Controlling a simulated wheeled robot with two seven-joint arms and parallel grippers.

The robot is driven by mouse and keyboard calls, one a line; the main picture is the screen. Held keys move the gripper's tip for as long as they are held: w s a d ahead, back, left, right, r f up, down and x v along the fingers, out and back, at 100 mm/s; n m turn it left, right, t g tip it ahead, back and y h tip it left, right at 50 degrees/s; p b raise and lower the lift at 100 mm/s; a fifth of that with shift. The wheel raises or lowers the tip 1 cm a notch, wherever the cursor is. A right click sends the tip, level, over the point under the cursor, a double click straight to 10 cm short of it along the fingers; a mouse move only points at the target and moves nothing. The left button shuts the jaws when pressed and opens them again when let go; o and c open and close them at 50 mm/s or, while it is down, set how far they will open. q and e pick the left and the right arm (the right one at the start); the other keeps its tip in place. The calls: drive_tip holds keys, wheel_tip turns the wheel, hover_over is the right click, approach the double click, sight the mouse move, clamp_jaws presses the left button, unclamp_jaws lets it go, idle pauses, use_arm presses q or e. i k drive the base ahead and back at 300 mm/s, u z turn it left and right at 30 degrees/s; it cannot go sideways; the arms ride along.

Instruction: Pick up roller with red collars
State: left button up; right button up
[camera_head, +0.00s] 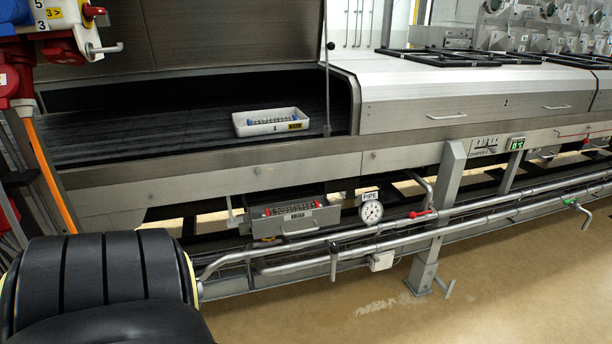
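A small grey metal drawer or tray (300,225) with a front handle sits under the dryer's front rail, left of the round gauge. In it lies a light roller-like part (291,208) with red at both ends, which fits the roller with red collars. The picture is too small to tell whether it is one roller or several. A white tray (245,128) on the dark belt holds a row of small parts with bluish ends (272,117). Neither of my grippers is in view.
The dryer's front rail (220,180) runs above the grey drawer. Pipes (300,255) with a red-handled valve (420,214) pass in front and below. The gauge (371,212) is close on the right. A steel post (437,220) stands further right. The floor at lower right is clear.

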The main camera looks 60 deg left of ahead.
sight(315, 204)
drive_tip(key=u, duration=0.6)
drive_tip(key=i, duration=1.65)
drive_tip(key=u, duration=1.8)
drive_tip(key=i, duration=0.65)
drive_tip(key=u, duration=0.65)
